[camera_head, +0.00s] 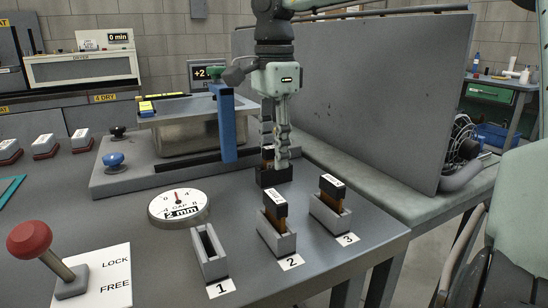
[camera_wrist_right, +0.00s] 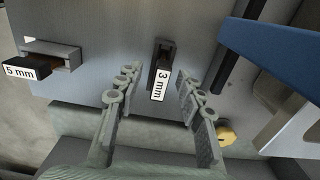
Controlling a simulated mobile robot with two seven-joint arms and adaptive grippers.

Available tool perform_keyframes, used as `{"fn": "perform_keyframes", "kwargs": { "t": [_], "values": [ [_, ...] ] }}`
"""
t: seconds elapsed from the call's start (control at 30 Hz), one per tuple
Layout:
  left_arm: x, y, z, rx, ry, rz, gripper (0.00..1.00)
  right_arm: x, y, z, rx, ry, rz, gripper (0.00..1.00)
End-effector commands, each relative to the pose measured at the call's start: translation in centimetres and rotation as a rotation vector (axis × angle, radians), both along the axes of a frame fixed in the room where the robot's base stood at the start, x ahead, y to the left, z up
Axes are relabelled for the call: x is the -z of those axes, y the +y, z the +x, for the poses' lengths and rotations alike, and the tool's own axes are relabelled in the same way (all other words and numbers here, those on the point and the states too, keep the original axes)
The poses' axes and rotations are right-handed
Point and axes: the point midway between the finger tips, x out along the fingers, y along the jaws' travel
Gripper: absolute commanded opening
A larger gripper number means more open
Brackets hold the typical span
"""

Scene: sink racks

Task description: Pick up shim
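In the right wrist view the fingers of the right gripper (camera_wrist_right: 157,75) are apart, with a gap on each side of a dark shim (camera_wrist_right: 160,82) labelled 3 mm. It looks untouched. A second shim (camera_wrist_right: 27,70) labelled 5 mm sits in a grey holder to the left. In the head view, dark-topped shims with brown bodies stand in slot 2 (camera_head: 272,206) and slot 3 (camera_head: 332,187); their labels are too small to read. Slot 1 (camera_head: 210,255) looks empty. My left gripper is not in view.
A blue upright bar (camera_head: 227,122) and a grey fixture (camera_head: 185,127) stand left of the gripper. A large grey panel (camera_head: 350,95) rises on the right. A round dial (camera_head: 179,208) reading 2 mm and a red-knobbed lever (camera_head: 32,240) are at the front left.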

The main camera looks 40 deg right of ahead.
Motion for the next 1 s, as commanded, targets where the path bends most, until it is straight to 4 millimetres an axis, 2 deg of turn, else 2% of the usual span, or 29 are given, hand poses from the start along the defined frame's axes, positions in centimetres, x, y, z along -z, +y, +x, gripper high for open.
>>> {"fn": "perform_keyframes", "kwargs": {
  "t": [0.03,0.3,0.77,0.87,1.0],
  "values": [
    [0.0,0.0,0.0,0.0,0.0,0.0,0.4,0.0,0.0,0.0,0.0,0.0,0.0,0.33],
    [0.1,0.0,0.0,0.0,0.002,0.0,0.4,0.0,0.0,0.0,0.0,0.0,0.0,0.0],
    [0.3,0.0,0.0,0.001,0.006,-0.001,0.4,-0.5,0.0,0.0,0.001,-0.001,-0.001,0.0],
    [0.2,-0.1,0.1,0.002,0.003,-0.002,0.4,-1.3,0.0,0.1,0.001,-0.003,-0.001,0.0],
    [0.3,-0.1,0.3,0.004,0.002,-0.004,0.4,-3.5,0.0,0.1,0.001,-0.004,-0.001,0.0]
  ]
}}
